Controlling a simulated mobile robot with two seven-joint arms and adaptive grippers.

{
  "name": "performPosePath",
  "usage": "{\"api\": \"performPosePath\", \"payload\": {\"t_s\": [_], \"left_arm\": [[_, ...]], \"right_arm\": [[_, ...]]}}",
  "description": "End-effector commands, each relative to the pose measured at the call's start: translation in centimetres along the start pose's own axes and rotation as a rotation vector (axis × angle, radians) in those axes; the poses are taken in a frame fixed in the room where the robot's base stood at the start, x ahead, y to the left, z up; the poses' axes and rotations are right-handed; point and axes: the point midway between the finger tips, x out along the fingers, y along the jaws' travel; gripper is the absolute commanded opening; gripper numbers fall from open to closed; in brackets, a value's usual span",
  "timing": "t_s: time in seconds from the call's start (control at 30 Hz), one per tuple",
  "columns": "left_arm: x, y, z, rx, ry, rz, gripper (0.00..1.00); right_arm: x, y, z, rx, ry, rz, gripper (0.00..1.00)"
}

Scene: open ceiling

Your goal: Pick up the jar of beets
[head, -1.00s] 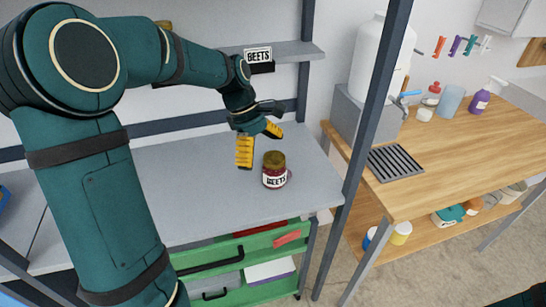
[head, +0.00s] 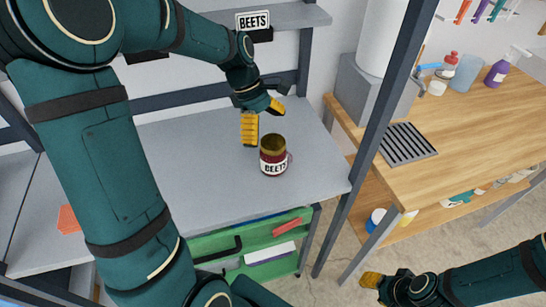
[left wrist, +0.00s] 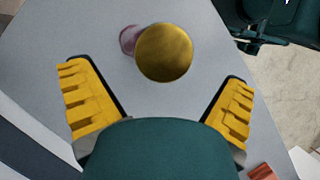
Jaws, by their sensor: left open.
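The jar of beets (head: 273,160) stands upright on the grey shelf top, with a gold lid, dark red body and white BEETS label. My left gripper (head: 264,126) is open and empty just behind and to the left of the jar. In the left wrist view the jar's gold lid (left wrist: 164,53) lies ahead of and between the spread yellow fingers (left wrist: 156,74), with part of its reddish side showing. No contact shows. My right gripper (head: 378,283) is low at the right, above the floor; its finger gap is unclear.
A dark rack post (head: 372,130) stands right of the jar. Beyond it is a wooden table (head: 460,145) with bottles and a grate. The grey surface (head: 190,170) around the jar is mostly clear.

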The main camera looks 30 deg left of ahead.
Motion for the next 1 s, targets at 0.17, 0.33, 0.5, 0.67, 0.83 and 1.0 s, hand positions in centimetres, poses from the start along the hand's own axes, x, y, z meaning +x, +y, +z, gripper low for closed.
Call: {"api": "performPosePath", "payload": {"t_s": [0.17, 0.33, 0.5, 0.67, 0.83, 1.0], "left_arm": [[1.4, 0.0, 0.0, 0.0, 0.0, 0.0, 1.0], [3.1, -0.2, 0.1, 0.001, -0.001, -0.001, 1.0], [5.6, -0.4, 0.2, -0.001, 0.0, -0.001, 1.0], [6.7, -0.4, 0.3, 0.0, 0.0, 0.0, 1.0], [6.7, -0.4, 0.3, 0.0, 0.0, 0.002, 1.0], [6.7, -0.4, 0.3, 0.0, 0.0, 0.001, 0.61]], "right_arm": [[0.4, 0.1, -0.1, -0.001, 0.002, 0.0, 0.47], [1.1, 0.4, -0.1, -0.001, 0.005, 0.0, 0.47], [2.0, 0.7, -0.2, -0.002, 0.01, 0.0, 0.47], [2.3, 0.8, -0.3, -0.002, 0.012, 0.0, 0.47], [2.2, 0.8, -0.3, -0.002, 0.012, 0.0, 0.47], [2.2, 0.8, -0.3, -0.002, 0.012, 0.0, 0.47]]}}
